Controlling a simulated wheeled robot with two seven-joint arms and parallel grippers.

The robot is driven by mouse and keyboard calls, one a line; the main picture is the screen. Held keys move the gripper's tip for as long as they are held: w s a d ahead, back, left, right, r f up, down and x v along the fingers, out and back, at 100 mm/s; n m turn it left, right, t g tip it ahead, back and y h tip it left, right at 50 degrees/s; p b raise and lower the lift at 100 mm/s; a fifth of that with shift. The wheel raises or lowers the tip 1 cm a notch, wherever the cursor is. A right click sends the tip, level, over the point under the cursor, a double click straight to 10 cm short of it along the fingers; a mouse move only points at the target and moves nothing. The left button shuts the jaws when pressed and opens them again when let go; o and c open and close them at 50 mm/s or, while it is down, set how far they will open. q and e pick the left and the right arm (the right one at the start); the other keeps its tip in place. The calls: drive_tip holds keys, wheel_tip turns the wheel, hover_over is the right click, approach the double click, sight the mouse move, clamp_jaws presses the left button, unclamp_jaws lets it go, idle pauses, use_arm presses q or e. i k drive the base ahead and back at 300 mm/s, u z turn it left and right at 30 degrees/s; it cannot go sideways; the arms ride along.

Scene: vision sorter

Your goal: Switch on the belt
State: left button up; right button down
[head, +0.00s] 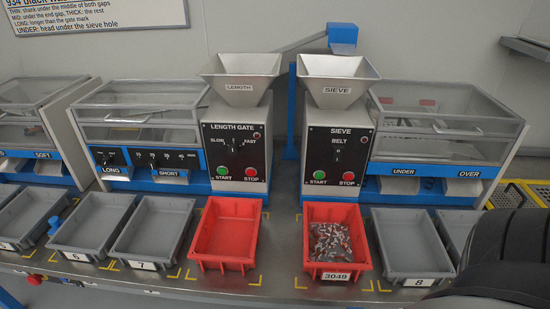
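The sieve machine's black panel (336,165) stands right of centre, marked SIEVE. A small belt switch (337,156) sits under the word BELT; it is too small to tell its position. Below it are a green START button (320,175) and a red STOP button (348,176). To the left is the length gate panel (237,150) with a SLOW/FAST knob and its own START and STOP buttons. Neither of my grippers shows in the head view.
A red bin of screws (368,266), marked 3049, stands before the sieve panel. An empty red bin (203,258) stands before the length gate. Grey bins (412,273) line the bench on both sides. A dark ribbed shape, likely my arm, fills the lower right.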

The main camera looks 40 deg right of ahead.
sight(338, 154)
drive_tip(key=u, duration=0.55)
drive_tip(key=k, duration=0.95)
drive_tip(key=z, duration=0.95)
drive_tip(key=i, duration=0.5)
